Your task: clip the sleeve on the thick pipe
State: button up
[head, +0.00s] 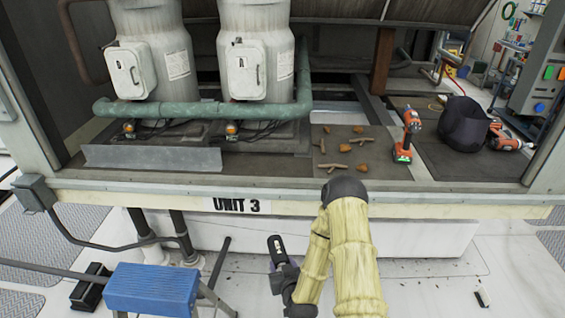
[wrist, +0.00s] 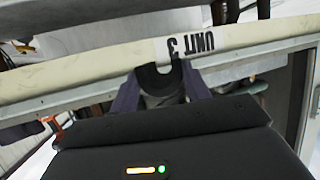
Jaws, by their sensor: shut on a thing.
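A black C-shaped sleeve (wrist: 160,80) sits between the two fingers of my gripper (wrist: 160,92) in the wrist view, with its open side facing up in the picture. In the head view my gripper (head: 279,255) is low, in front of the white base below the UNIT 3 beam; the sleeve is hard to tell apart from the fingers there. A thick green pipe (head: 200,109) runs level across the front of two grey tanks, above and beyond my gripper. Two dark upright pipes (head: 183,234) stand below the beam, left of my gripper. The sleeve appears apart from all pipes.
The cream UNIT 3 beam (head: 300,204) crosses between my gripper and the deck. On the deck lie several brown pieces (head: 358,167), an orange tool (head: 409,135) and a dark bag (head: 465,124). A blue step stool (head: 152,288) stands at the lower left.

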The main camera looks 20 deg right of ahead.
jog(key=s+f+p, duration=0.2)
jog(key=s+f, duration=0.3)
jog(key=shift+f, duration=0.4)
jog(key=shift+s, duration=0.1)
